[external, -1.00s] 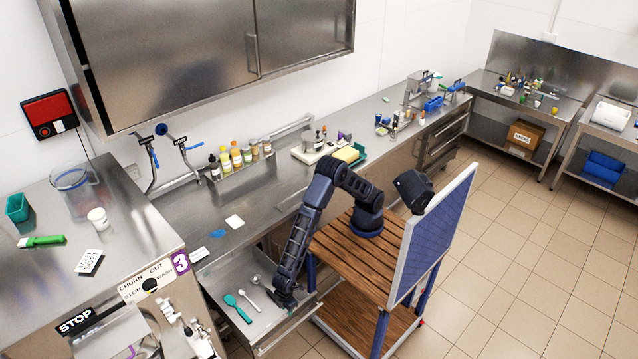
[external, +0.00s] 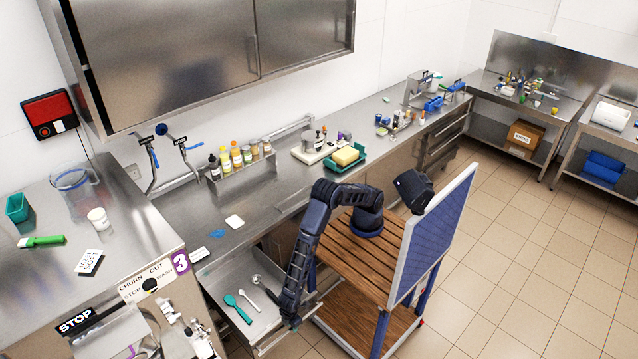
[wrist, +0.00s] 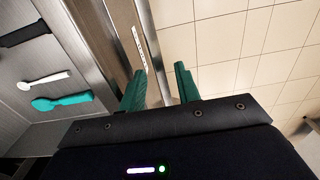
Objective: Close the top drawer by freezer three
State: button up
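The top drawer (external: 268,318) beside the freezer marked 3 (external: 181,263) is pulled open under the counter. Inside it lie a teal spoon (external: 237,309), a white spoon (external: 247,298) and a dark-handled scoop (external: 268,289). The wrist view also shows the teal spoon (wrist: 62,101) and white spoon (wrist: 43,80) at left. My gripper (wrist: 160,86) is open, with its green fingers apart. It is at the drawer's front edge (wrist: 150,45); the left finger overlaps the front panel and the right finger is over the floor. I cannot tell whether they touch the panel.
A wooden-topped cart (external: 350,265) with my arm on it stands right of the drawer. The counter (external: 260,205) above holds bottles (external: 237,157) and a sponge in a green tray (external: 345,156). The tiled floor (external: 500,260) is clear at right.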

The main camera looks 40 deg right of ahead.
jog(key=shift+f, duration=0.25)
grip_shut()
jog(key=shift+w, duration=0.1)
jog(key=w, duration=4.2)
jog(key=shift+w, duration=0.2)
grip_release()
